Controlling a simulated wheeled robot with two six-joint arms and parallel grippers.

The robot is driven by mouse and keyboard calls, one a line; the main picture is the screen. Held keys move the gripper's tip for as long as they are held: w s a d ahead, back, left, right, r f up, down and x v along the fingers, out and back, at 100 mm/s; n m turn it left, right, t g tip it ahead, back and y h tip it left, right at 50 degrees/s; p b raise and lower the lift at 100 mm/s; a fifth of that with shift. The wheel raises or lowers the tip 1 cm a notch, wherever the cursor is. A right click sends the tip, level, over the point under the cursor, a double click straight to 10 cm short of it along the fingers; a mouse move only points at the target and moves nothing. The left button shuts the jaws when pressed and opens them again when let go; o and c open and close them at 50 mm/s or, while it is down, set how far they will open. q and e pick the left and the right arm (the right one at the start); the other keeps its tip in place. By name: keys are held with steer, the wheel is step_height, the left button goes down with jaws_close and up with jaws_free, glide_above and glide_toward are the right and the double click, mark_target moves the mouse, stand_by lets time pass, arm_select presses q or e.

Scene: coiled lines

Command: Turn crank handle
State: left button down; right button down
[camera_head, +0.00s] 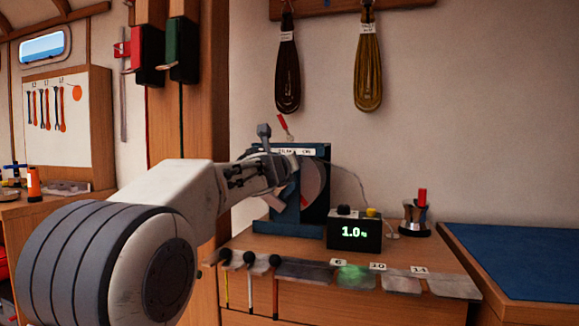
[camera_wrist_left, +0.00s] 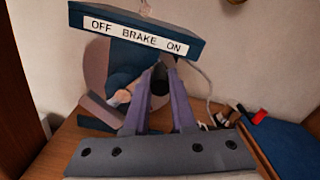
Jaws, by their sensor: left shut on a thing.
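The blue winding machine (camera_head: 322,185) stands on the wooden cabinet at centre, with a round pale drum in its frame. It also shows in the left wrist view, with a plate (camera_wrist_left: 135,35) reading "OFF BRAKE ON". My left gripper (camera_head: 280,172) reaches in front of the machine and covers part of it. In the left wrist view its two fingers (camera_wrist_left: 160,80) are shut on a dark grip, seemingly the crank handle (camera_wrist_left: 158,83). The rest of the crank is mostly hidden by the fingers. My right gripper is in neither view.
A black display box (camera_head: 354,235) reading 1.0 stands just right of the machine. A metal holder (camera_head: 414,218) with a red item is further right, then a blue mat (camera_head: 530,260). Coiled lines (camera_head: 368,65) hang on the wall above. Labelled pieces line the cabinet's front edge.

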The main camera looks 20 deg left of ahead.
arm_select(q)
steer(key=shift+f, duration=0.1)
stand_by(0.4)
steer(key=c, duration=0.8)
jaws_free()
steer(key=shift+o, duration=0.2)
steer(key=s+b, duration=0.1)
steer(key=s, duration=0.9)
steer(key=shift+s, duration=0.25)
steer(key=shift+d, duration=0.15)
